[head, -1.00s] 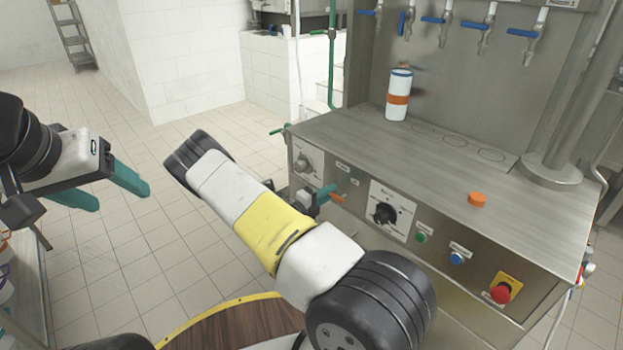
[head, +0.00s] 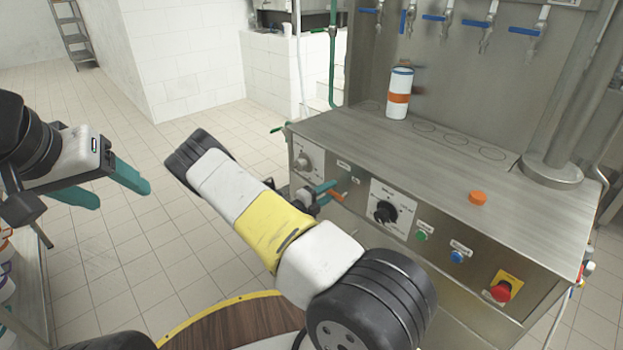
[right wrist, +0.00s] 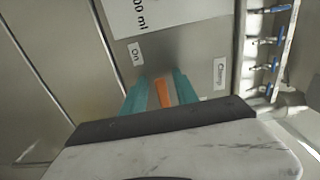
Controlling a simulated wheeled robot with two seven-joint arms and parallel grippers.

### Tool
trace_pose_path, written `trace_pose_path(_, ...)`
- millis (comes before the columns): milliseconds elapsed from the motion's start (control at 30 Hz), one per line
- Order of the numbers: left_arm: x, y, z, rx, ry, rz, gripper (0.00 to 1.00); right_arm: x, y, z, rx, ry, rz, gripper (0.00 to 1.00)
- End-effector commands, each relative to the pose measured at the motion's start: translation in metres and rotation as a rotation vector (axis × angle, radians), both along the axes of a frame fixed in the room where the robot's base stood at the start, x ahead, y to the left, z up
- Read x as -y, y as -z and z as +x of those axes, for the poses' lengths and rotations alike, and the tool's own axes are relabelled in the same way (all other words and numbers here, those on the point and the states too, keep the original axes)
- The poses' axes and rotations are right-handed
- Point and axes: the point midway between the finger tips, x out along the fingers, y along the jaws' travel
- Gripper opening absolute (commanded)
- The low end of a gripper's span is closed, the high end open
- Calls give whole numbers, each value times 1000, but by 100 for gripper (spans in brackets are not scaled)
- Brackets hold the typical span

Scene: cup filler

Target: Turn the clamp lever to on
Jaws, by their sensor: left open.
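The clamp lever is a small orange handle (head: 337,195) on the machine's front panel, left of the black dial. In the right wrist view the orange lever (right wrist: 162,93) lies between the teal fingers of my right gripper (right wrist: 160,92), with the "On" label (right wrist: 136,53) to its left and the "Clamp" label (right wrist: 220,76) to its right. A narrow gap seems to show beside the lever, so I cannot tell whether the fingers grip it. In the head view my right forearm hides part of this gripper. My left gripper (head: 122,196) is open and empty, away from the machine.
The panel also carries a left knob (head: 304,162), a black dial (head: 386,212), a green button (head: 421,236), a blue button (head: 457,256) and a red emergency stop (head: 501,291). A white cup with an orange band (head: 399,94) and an orange cap (head: 477,198) stand on the steel top.

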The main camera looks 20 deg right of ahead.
Motion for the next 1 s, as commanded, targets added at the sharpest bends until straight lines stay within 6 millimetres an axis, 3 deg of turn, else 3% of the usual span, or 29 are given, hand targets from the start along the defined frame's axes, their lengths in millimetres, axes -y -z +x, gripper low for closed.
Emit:
trace_pose_path(167,0,0,0,0,0,0,64,-9,0,-3,0,-1,0,35)
trace_pose_path(400,0,0,0,0,0,0,64,-47,0,-18,1,-3,0,35)
trace_pose_path(600,0,0,0,0,0,0,64,-68,0,-28,1,-1,0,35)
trace_pose_path(1000,0,0,0,0,0,0,64,-72,-1,-30,4,3,4,35)
